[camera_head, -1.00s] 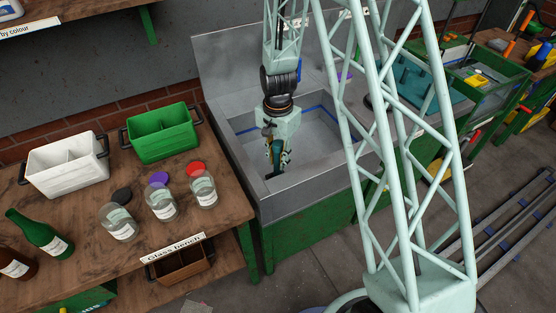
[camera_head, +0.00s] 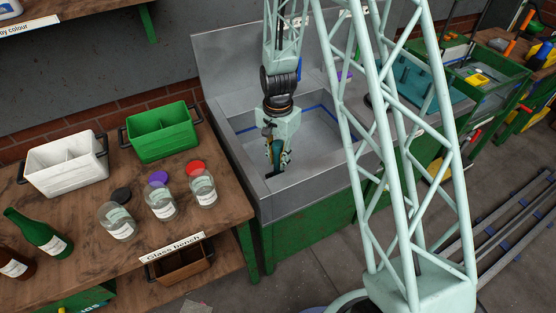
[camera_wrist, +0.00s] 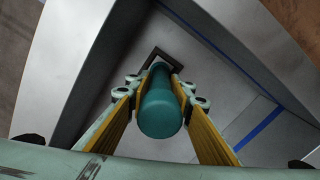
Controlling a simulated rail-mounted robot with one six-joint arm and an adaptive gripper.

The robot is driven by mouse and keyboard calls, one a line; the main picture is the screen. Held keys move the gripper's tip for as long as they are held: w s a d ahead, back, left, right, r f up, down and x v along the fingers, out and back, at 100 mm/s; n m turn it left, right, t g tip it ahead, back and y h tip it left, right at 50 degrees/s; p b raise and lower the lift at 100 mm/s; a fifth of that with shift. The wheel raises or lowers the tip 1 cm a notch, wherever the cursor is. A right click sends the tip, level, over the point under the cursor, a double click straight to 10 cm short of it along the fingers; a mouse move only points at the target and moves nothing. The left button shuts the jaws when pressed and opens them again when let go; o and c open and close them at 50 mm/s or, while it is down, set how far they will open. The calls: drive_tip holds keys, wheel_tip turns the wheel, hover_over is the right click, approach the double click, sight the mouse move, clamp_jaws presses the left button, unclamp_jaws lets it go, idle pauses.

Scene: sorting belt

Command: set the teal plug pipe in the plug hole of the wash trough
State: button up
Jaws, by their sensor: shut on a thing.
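The teal plug pipe (camera_wrist: 161,112) stands between the yellow-padded fingers of my gripper (camera_wrist: 160,115) in the wrist view, its round end toward the camera. My gripper (camera_head: 277,158) is shut on the pipe and points down into the front left part of the wash trough (camera_head: 318,178) in the head view. In the wrist view a dark square frame (camera_wrist: 175,57) shows on the trough floor just past the pipe's far end. The plug hole itself cannot be made out, and the pipe's lower end is hidden, so I cannot tell whether it touches the floor.
The trough's steel walls stand close around my gripper. A blue line (camera_head: 245,129) runs along the inside wall. At left, the glass bench (camera_head: 85,210) holds lidded jars (camera_head: 161,203), a white bin (camera_head: 68,172) and a green bin (camera_head: 162,135).

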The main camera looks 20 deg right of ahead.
sight(278, 143)
drive_tip(key=shift+f+b, duration=0.3)
drive_tip(key=shift+f, duration=0.15)
idle(0.6)
drive_tip(key=o, duration=0.8)
drive_tip(key=shift+o, duration=0.2)
drive_tip(key=shift+r, duration=0.1)
drive_tip(key=shift+r, duration=5.9)
drive_tip(key=shift+r, duration=0.15)
